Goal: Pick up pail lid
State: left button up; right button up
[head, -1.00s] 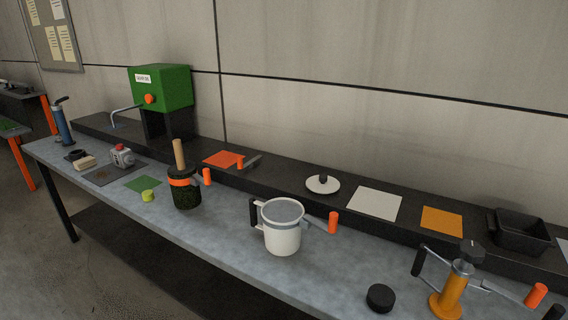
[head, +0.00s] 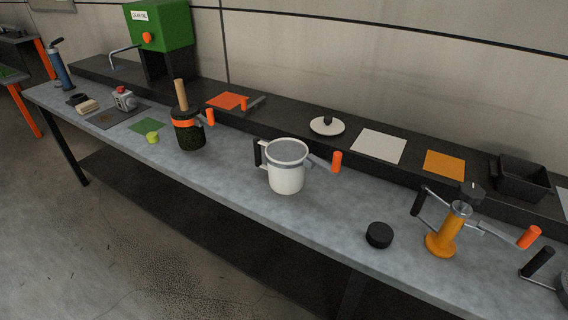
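The pail lid (head: 327,126) is a white round disc with a black knob on top. It lies on the dark raised shelf at the back of the bench, right of the orange square. The white pail (head: 287,168) stands upright on the grey bench in front of the lid, slightly to its left. The pail has a black handle on its left and a metal arm with an orange grip on its right. A grey disc or mesh shows in its top. Neither of my grippers is in view.
A black-and-orange jar (head: 188,132) with a wooden rod stands left of the pail. A black puck (head: 379,235) and an orange cranked device (head: 442,240) stand to the right. White (head: 378,146) and orange (head: 445,164) squares lie on the shelf. The bench front is clear.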

aim_at(328, 125)
jog(key=i+j, duration=0.15)
jog(key=j, duration=0.2)
jog(key=i+j+z, duration=0.1)
jog(key=i+j, duration=0.25)
jog(key=j, duration=0.3)
